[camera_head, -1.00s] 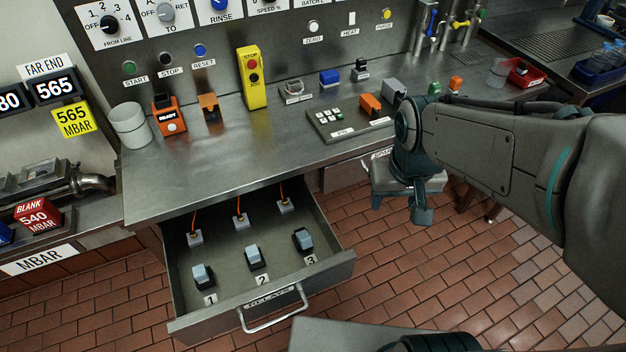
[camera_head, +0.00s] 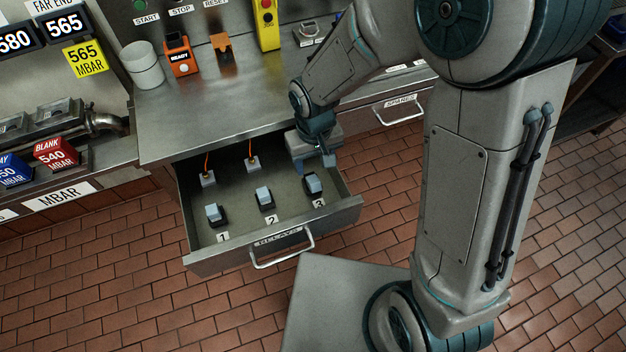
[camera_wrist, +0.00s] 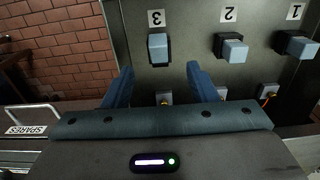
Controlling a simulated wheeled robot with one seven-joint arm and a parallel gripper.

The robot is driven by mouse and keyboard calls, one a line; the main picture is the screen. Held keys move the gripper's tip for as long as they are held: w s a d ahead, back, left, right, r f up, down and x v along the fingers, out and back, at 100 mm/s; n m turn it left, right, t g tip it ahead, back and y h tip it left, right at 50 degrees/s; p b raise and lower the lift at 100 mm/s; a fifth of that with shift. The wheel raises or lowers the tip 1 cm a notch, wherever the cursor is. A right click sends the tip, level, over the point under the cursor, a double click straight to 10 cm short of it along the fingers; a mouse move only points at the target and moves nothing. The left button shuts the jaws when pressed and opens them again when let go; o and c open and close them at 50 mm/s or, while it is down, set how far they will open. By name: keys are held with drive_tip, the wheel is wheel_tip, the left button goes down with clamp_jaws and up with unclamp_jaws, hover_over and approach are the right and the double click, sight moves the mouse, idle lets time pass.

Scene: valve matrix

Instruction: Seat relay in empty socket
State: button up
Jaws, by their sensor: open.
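An open drawer (camera_head: 234,262) labelled RELAYS holds three light blue-grey blocks on dark bases, which look like relays. They are relay 1 (camera_head: 215,213), relay 2 (camera_head: 264,197) and relay 3 (camera_head: 313,183). In the wrist view I see relay 3 (camera_wrist: 158,48), relay 2 (camera_wrist: 231,49) and relay 1 (camera_wrist: 298,48). My gripper (camera_head: 328,158) is over the drawer's back right, behind relay 3. In the wrist view my gripper (camera_wrist: 160,70) is open and empty, its fingers apart, with relay 3 just beyond their tips. I cannot make out an empty socket.
Small grey blocks with orange cords stand at the drawer's back, one at the left (camera_head: 208,178) and one in the middle (camera_head: 253,164). A closed SPARES drawer (camera_head: 400,107) is to the right. The bench top (camera_head: 215,115) is above. Brick floor lies in front.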

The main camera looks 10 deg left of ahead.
sight(315, 183)
wheel_tip(315, 183, down, 5)
drive_tip(key=shift+f, duration=0.15)
drive_tip(key=shift+d+f+p, duration=0.15)
drive_tip(key=shift+f+p, duration=0.3)
drive_tip(key=shift+f, duration=2.15)
drive_tip(key=shift+c, duration=0.3)
drive_tip(key=c, duration=1.1)
drive_tip(key=shift+r, duration=0.15)
